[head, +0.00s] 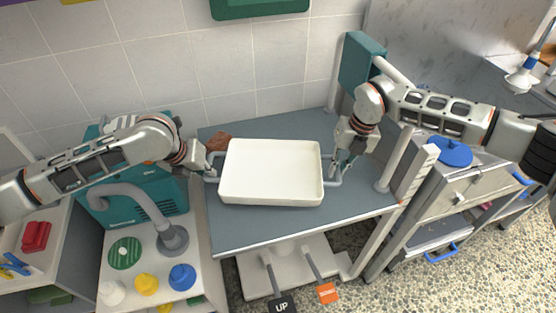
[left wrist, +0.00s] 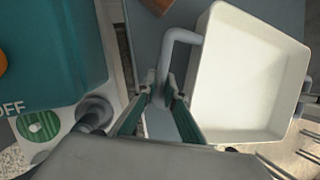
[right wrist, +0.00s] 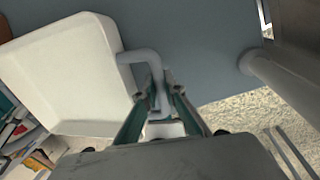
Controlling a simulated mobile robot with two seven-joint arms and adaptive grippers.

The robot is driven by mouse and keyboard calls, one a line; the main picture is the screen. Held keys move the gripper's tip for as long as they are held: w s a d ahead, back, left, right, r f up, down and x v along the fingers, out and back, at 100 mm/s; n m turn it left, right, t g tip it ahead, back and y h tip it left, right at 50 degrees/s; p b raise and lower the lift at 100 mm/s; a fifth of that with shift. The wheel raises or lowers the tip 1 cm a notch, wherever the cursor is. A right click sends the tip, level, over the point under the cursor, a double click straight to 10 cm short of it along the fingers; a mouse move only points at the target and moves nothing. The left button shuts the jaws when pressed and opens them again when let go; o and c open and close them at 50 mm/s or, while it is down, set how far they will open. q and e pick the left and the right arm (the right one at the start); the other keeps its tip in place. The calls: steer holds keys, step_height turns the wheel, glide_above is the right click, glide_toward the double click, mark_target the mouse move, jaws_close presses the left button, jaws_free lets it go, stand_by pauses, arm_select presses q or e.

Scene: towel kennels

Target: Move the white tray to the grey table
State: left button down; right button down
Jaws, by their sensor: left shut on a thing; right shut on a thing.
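The white tray (head: 271,168) is an empty rectangular tray with a grey handle at each end. In the head view it is over the grey table (head: 262,230); I cannot tell if it touches the top. My left gripper (head: 209,170) is shut on the tray's left handle, also seen in the left wrist view (left wrist: 164,92). My right gripper (head: 335,172) is shut on the tray's right handle, which shows in the right wrist view (right wrist: 156,92). The tray looks about level.
A brown block (head: 218,141) lies behind the tray's left corner. A teal machine (head: 150,200) and a counter with a grey tap (head: 172,236) stand left. A post (head: 395,155) rises at the table's right edge. The table front is clear. Pedals (head: 327,292) are below.

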mark_target(214, 185)
arm_select(q)
steer(key=shift+a, duration=0.15)
arm_select(e)
steer(key=shift+s+d, duration=0.1)
